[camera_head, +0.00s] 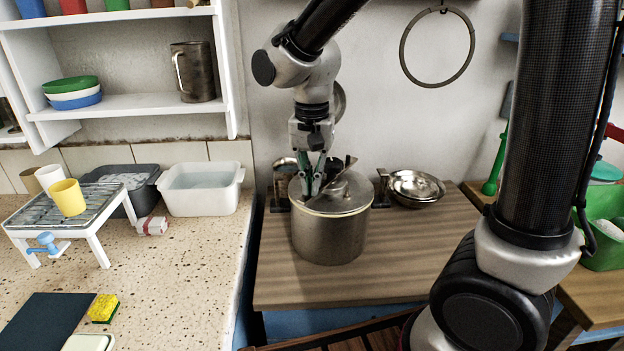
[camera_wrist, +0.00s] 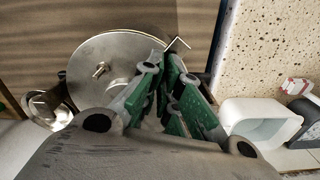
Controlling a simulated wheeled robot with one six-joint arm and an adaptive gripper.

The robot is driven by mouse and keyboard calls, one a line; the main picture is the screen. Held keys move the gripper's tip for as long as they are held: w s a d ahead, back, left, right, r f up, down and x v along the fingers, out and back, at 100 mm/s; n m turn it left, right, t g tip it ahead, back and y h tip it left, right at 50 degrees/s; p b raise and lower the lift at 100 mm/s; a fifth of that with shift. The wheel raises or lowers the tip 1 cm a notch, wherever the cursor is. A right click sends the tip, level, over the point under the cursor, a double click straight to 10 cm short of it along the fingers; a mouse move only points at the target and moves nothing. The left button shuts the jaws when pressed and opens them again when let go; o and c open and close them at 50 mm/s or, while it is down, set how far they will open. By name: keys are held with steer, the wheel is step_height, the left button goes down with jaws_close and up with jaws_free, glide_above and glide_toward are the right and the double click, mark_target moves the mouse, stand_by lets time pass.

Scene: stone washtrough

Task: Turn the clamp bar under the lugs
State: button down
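A round steel pot (camera_head: 328,232) with a flat lid stands upright on the wooden worktop. A thin metal bar (camera_head: 345,171) lies slantwise over the lid, one end tilting up. In the wrist view the lid (camera_wrist: 117,52) shows a small brass-coloured stud (camera_wrist: 100,70), and a bent end of metal (camera_wrist: 177,44) shows beyond my fingertips. My gripper (camera_head: 312,190) points down at the left part of the lid, right beside the bar. Its green-padded fingers (camera_wrist: 164,68) are close together. Whether they touch or grasp the bar is hidden, and the lugs cannot be made out clearly.
Steel bowls (camera_head: 415,187) stand right of the pot, and a metal cup (camera_head: 285,172) stands close behind it at the left. A white basin (camera_head: 201,189) is on the speckled counter. The worktop in front of the pot is clear. A ring (camera_head: 437,83) hangs on the wall.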

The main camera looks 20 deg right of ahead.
steer(key=shift+w, duration=0.1)
steer(key=w+m, duration=0.1)
steer(key=w+a+m, duration=0.1)
steer(key=m, duration=0.1)
steer(key=shift+a, duration=0.15)
steer(key=shift+w+a+m, duration=0.2)
steer(key=shift+w+m, duration=0.4)
steer(key=shift+m, duration=0.45)
steer(key=shift+w+a+m, duration=0.15)
steer(key=shift+w+m, duration=0.45)
steer(key=shift+m, duration=0.45)
steer(key=c, duration=1.5)
jaws_free()
steer(key=shift+c, duration=0.2)
step_height(320, 180, up, 8)
